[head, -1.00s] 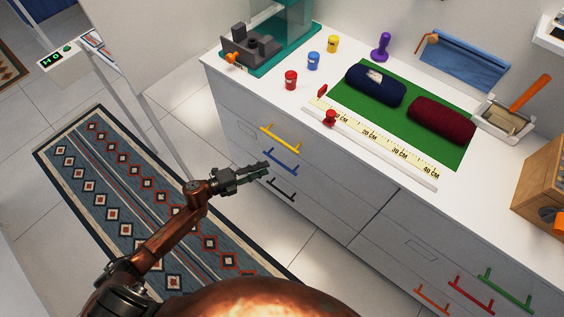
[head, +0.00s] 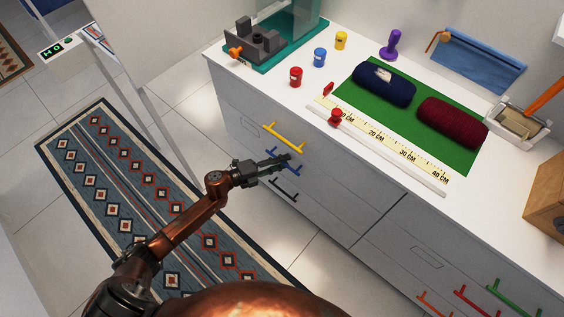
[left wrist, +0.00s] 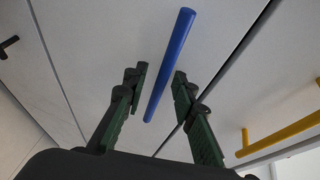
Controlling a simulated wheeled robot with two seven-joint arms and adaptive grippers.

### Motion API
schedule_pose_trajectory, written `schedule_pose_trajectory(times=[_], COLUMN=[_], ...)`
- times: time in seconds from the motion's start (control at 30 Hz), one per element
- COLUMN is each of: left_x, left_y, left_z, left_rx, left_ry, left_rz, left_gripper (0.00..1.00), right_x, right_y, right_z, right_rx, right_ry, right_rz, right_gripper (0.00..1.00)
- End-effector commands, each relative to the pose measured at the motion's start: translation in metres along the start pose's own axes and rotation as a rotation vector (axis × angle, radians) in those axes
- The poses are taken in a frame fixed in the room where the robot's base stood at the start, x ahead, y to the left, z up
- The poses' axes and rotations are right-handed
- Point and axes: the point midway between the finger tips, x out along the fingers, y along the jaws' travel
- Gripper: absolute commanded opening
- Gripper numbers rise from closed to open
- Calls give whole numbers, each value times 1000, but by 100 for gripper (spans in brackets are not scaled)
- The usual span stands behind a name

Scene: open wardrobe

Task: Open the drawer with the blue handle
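The blue handle (head: 292,168) is a straight bar on the left column of drawers, between the yellow and black handles, partly hidden by my left gripper (head: 288,158) in the head view. In the left wrist view the blue handle (left wrist: 168,65) runs lengthwise between the two spread fingers of my left gripper (left wrist: 160,80), with gaps visible on both sides. The gripper is open, and I cannot tell exactly how deep the bar sits between the fingers. The drawer front (left wrist: 95,50) looks flush with its neighbours. My right gripper is not in view.
The yellow handle (head: 284,138) is just above and the black handle (head: 284,196) below. Orange, red and green handles are on the right column. The white countertop (head: 235,77) carries jars, rolls and a ruler. A patterned rug (head: 110,170) covers the floor at left.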

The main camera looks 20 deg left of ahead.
Motion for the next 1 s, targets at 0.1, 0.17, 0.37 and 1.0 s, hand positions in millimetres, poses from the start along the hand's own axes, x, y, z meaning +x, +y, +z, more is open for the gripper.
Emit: schedule_pose_trajectory(times=[0.1,0.17,0.37,1.0], left_x=[0,0,0,0], left_y=[0,0,0,1], left_z=[0,0,0,-2], left_rx=[0,0,-1,0], left_ry=[0,0,0,2], left_rz=[0,0,0,1], left_gripper=[16,11,0,0], right_x=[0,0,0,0], right_y=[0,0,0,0], right_z=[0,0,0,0], right_rx=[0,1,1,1], right_ry=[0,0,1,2], right_rz=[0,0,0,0], right_gripper=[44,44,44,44])
